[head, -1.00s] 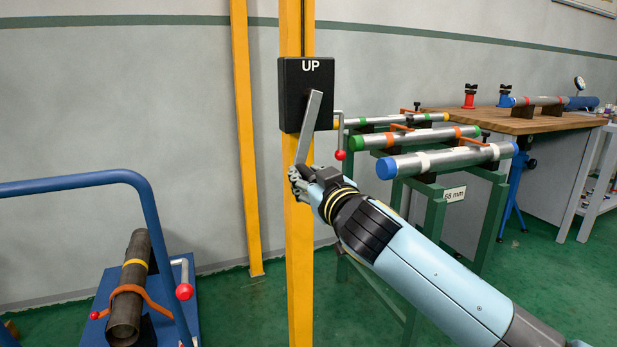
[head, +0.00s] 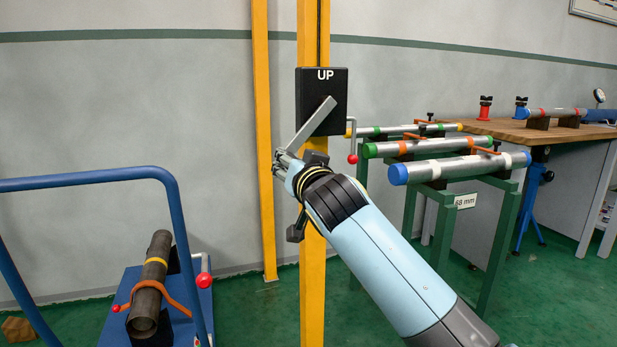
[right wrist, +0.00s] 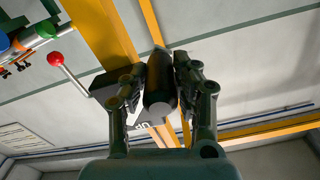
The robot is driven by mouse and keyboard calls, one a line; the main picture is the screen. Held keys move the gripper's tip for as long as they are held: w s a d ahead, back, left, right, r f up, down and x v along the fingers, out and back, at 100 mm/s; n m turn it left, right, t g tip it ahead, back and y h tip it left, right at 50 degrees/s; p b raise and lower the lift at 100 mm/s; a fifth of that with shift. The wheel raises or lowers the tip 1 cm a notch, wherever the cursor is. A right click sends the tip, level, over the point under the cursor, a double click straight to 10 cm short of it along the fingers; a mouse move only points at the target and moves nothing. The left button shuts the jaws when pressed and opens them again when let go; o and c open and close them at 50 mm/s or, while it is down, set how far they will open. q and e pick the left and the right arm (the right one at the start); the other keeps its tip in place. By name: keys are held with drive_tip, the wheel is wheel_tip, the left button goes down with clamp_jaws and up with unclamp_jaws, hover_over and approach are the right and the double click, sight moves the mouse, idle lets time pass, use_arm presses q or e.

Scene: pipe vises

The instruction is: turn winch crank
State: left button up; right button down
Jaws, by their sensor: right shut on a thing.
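The winch is a black box marked UP (head: 335,98) on a yellow post (head: 312,240) in the head view. Its flat grey crank arm (head: 312,128) slants down and left from the box. My right gripper (head: 282,166) is at the lower end of the crank arm. In the right wrist view my right gripper (right wrist: 160,85) is shut on a dark cylindrical crank grip (right wrist: 159,86) between its two fingers. In the head view the grip is hidden by the gripper. My left gripper is not in view.
A second yellow post (head: 263,150) stands close left of the gripper. Pipes (head: 455,166) on green stands are to the right, with a red-knobbed lever (head: 352,158) near the box. A blue cart (head: 160,290) with a dark pipe stands lower left.

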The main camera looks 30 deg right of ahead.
use_arm(q)
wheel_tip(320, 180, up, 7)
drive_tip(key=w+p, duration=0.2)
drive_tip(key=p, duration=0.4)
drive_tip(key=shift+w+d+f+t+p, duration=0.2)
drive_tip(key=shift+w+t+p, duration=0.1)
drive_tip(key=shift+p, duration=0.1)
use_arm(e)
wheel_tip(320, 180, up, 19)
drive_tip(key=a+m, duration=0.2)
drive_tip(key=m, duration=1.2)
drive_tip(key=shift+w+m, duration=0.25)
drive_tip(key=shift+m, duration=0.05)
drive_tip(key=c, duration=1)
unclamp_jaws()
drive_tip(key=shift+f, duration=0.1)
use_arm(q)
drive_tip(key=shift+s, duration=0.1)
use_arm(e)
drive_tip(key=shift+s, duration=0.1)
drive_tip(key=v, duration=0.7)
